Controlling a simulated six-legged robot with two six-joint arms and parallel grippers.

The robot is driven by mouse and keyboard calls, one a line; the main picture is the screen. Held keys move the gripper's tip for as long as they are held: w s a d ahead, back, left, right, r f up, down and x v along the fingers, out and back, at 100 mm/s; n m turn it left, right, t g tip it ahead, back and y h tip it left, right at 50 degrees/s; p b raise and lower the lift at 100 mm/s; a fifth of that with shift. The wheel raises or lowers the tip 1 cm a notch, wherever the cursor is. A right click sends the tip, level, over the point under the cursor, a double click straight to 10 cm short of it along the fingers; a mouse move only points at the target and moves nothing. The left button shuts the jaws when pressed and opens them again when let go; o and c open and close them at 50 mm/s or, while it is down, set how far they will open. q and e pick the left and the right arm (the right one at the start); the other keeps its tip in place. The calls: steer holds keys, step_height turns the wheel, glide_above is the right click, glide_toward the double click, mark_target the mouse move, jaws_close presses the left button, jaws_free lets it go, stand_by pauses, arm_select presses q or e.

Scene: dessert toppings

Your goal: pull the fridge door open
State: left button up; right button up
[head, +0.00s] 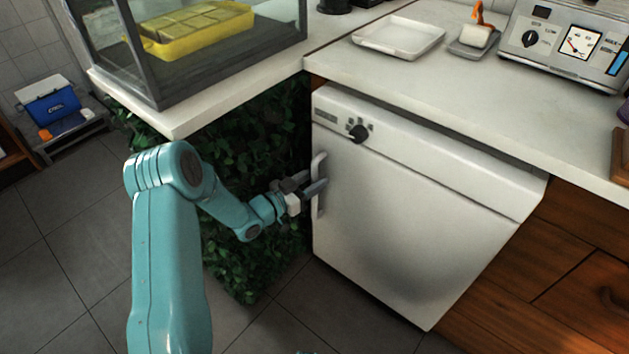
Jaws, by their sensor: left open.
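The white fridge (415,215) stands under the counter, and its door is closed. A dark round knob (358,133) sits on its top panel. The upright handle (319,165) is on the left edge of the door. My left gripper (318,187) is open at the handle, with its fingers at about the handle's middle height. I cannot tell whether the fingers touch the handle. My right gripper is not in view.
The counter (420,80) above holds a white tray (400,37), a small dish (473,42) and an appliance with a dial (565,45). Leafy greenery (265,150) stands left of the fridge. Wooden drawers (560,270) are at right. Tiled floor (60,260) is free at left.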

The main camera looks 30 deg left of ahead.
arm_select(q)
steer(key=shift+w+d, duration=0.1)
steer(key=shift+w, duration=0.15)
steer(key=shift+c, duration=0.3)
jaws_close()
steer(key=shift+s, duration=0.2)
